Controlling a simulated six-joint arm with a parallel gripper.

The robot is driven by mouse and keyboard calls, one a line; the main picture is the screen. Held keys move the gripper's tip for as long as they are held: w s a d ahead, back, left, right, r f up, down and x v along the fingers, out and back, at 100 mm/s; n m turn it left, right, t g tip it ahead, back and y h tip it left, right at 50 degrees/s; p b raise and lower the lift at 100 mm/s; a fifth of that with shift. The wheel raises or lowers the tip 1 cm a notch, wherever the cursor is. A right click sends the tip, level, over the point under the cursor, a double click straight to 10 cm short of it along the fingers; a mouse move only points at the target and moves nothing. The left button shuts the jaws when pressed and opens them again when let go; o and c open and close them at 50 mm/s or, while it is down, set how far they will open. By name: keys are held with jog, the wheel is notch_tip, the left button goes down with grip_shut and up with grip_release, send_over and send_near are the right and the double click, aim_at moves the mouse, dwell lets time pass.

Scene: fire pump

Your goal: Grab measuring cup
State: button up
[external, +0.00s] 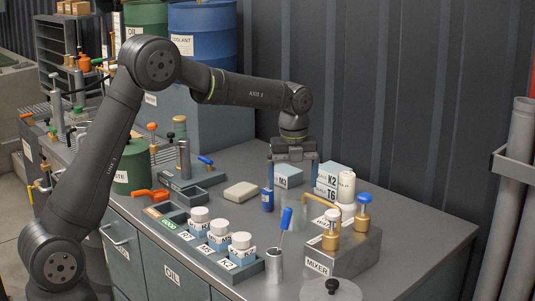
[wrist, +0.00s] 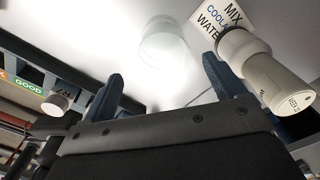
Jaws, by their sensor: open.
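A clear, pale, cup-like vessel (wrist: 165,45), which looks like the measuring cup, stands on the grey bench in the wrist view. It is ahead of my gripper (wrist: 162,80), between the lines of the two fingers and apart from them. Its outline is faint against the glare. My gripper is open and empty. In the external view my gripper (external: 292,178) hangs above the bench, fingers down, close to the pale blue labelled blocks.
A white bottle (wrist: 262,70) is close to the right finger, by a MIX COOLANT WATER sign (wrist: 215,22). In the external view, a mixer block (external: 345,255) with brass valves stands at front right. A rack of white-capped bottles (external: 200,215) is at front left.

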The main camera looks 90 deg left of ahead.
aim_at(294, 211)
jog(key=f, duration=1)
jog(key=shift+w, duration=0.2)
jog(key=shift+r, duration=0.1)
jog(key=c, duration=1.1)
jog(key=shift+o, duration=0.2)
